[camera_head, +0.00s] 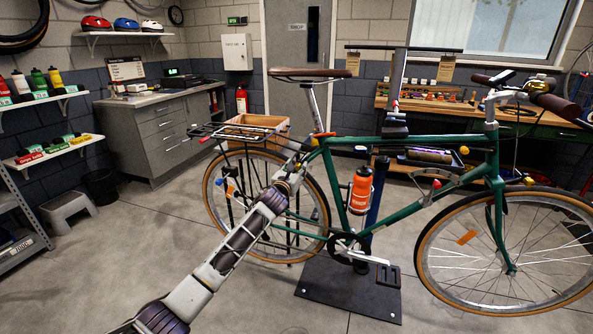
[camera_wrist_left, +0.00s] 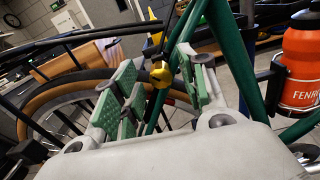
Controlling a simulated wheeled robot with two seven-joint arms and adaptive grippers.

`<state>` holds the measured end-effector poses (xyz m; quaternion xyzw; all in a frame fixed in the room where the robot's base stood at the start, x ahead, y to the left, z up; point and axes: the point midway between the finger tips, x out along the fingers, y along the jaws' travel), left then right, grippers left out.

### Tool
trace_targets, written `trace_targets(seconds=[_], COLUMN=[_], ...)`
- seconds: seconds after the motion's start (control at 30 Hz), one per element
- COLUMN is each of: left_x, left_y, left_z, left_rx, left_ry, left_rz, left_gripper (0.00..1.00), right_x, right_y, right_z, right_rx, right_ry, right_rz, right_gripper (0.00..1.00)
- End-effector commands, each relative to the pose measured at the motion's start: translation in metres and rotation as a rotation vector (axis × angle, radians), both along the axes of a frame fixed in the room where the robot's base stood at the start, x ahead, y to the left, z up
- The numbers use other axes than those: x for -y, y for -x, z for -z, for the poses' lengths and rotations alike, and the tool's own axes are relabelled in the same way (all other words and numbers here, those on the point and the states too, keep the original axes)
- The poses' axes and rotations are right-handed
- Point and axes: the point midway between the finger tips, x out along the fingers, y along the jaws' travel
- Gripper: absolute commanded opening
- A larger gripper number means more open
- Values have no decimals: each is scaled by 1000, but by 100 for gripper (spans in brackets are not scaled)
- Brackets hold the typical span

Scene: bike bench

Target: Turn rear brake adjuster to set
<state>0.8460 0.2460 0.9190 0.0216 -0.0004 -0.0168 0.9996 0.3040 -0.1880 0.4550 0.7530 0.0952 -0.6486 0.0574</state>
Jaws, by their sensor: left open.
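The green bicycle (camera_head: 400,143) stands held upright in a repair stand. My left gripper (camera_head: 300,160) is at the rear of its frame, just below the saddle, and hides part of the frame there. In the left wrist view, the two green-padded fingers of my left gripper (camera_wrist_left: 155,80) are spread apart. A small yellow knob (camera_wrist_left: 160,74), which looks like the rear brake adjuster, shows in the gap between them, close to the green frame tubes. I cannot tell whether a finger touches it. My right gripper is not in view.
An orange bottle (camera_head: 361,190) sits on the frame, right of my left gripper. The rear rack (camera_head: 238,130) and rear wheel (camera_head: 222,222) are close on the left. The stand's dark base plate (camera_head: 345,289) lies below.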

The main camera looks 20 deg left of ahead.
Motion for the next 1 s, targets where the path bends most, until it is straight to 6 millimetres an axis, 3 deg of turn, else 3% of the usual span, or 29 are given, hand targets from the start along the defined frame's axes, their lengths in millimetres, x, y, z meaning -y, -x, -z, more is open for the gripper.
trace_targets(seconds=[0.5, 0.83, 1.0], left_x=[1, 1, 1], left_y=[-7, -7, -7], left_z=[0, 0, 0], left_rx=[0, 0, 0], left_ry=[0, 0, 1], left_rz=[1, 1, 1], left_gripper=[43, 0, 0], right_x=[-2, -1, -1], right_y=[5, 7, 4], right_z=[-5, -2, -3], right_rx=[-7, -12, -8], right_ry=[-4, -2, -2], right_rz=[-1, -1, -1], right_gripper=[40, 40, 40])
